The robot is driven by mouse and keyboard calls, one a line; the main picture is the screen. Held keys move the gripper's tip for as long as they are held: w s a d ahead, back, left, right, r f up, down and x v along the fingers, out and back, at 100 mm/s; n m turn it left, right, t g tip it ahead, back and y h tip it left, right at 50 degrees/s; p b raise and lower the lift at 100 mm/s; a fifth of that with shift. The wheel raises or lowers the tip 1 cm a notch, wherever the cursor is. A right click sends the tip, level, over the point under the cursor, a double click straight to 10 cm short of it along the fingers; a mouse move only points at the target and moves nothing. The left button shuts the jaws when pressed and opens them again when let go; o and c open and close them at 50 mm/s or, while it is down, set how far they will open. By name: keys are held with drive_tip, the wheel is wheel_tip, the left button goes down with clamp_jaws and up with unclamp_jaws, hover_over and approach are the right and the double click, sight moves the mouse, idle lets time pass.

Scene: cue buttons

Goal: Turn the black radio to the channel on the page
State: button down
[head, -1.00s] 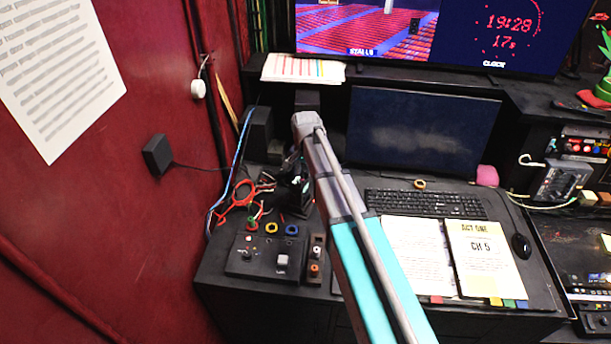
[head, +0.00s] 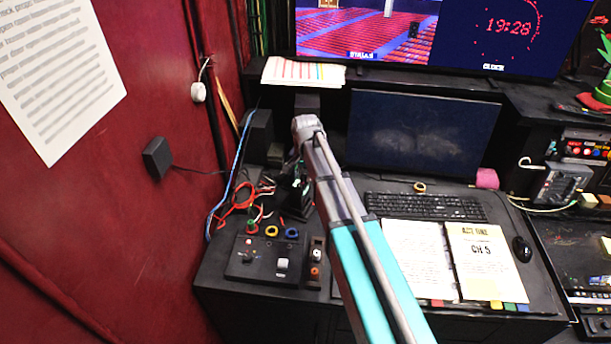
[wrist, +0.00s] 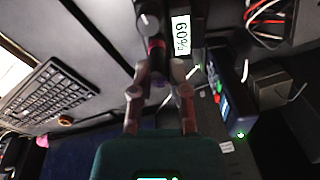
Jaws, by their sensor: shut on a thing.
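The page (head: 485,258) reads "ACT ONE" and "CH 5" and lies on the desk right of my arm. My gripper (head: 299,182) points down at the desk, partly hidden by my arm in the head view. In the wrist view my gripper (wrist: 160,68) is shut on a small dark knob-like part (wrist: 157,56). Beside it are a white label (wrist: 181,36) and a grey knob (wrist: 148,22). A black radio-like unit (wrist: 231,95) with a bluish screen and a green light stands just right of the fingers. I cannot tell if the held part belongs to it.
A control box (head: 263,260) and a small block with orange and white knobs (head: 315,262) sit at the desk's front left. Red cables (head: 240,198) lie behind them. A keyboard (head: 425,205), mouse (head: 521,248) and dark monitor (head: 422,130) are to the right.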

drive_tip(key=shift+m, duration=3.1)
drive_tip(key=c, duration=0.6)
unclamp_jaws()
drive_tip(key=shift+n, duration=0.3)
